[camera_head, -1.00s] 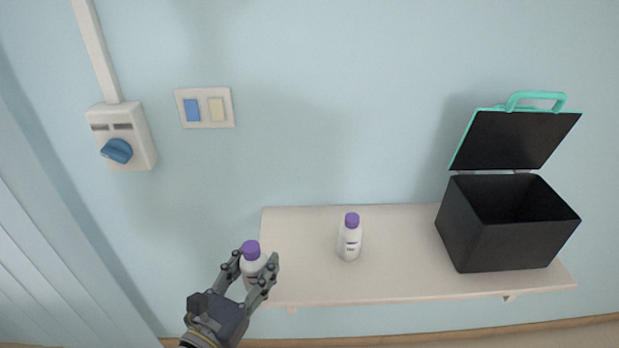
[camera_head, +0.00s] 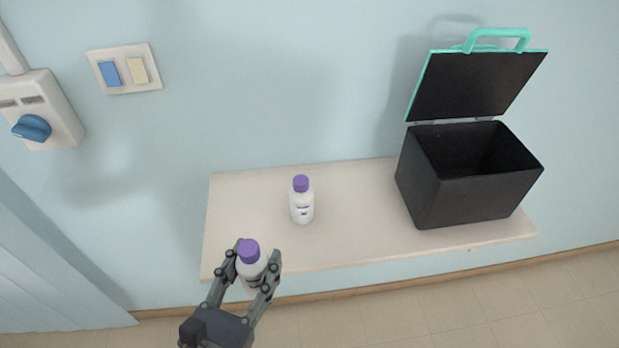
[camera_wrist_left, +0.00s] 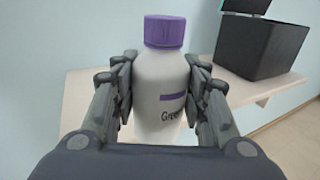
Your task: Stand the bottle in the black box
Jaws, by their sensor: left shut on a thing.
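A white bottle with a purple cap (camera_head: 249,252) is held upright between the fingers of my left gripper (camera_head: 252,270), in front of the shelf's front left edge. In the left wrist view the bottle (camera_wrist_left: 160,90) fills the middle, with a finger pressed on each side and part of a label reading "Green". The black box (camera_head: 468,188) stands on the right end of the shelf with its lid (camera_head: 478,84) raised. It shows in part at the upper right of the left wrist view (camera_wrist_left: 262,48). The box's inside looks empty where visible. My right gripper is not in view.
A second white bottle with a purple cap (camera_head: 301,203) stands on the pale shelf (camera_head: 355,225), left of the box. The shelf between them is clear. A switch plate (camera_head: 124,69) and a box with a blue knob (camera_head: 38,110) are on the wall.

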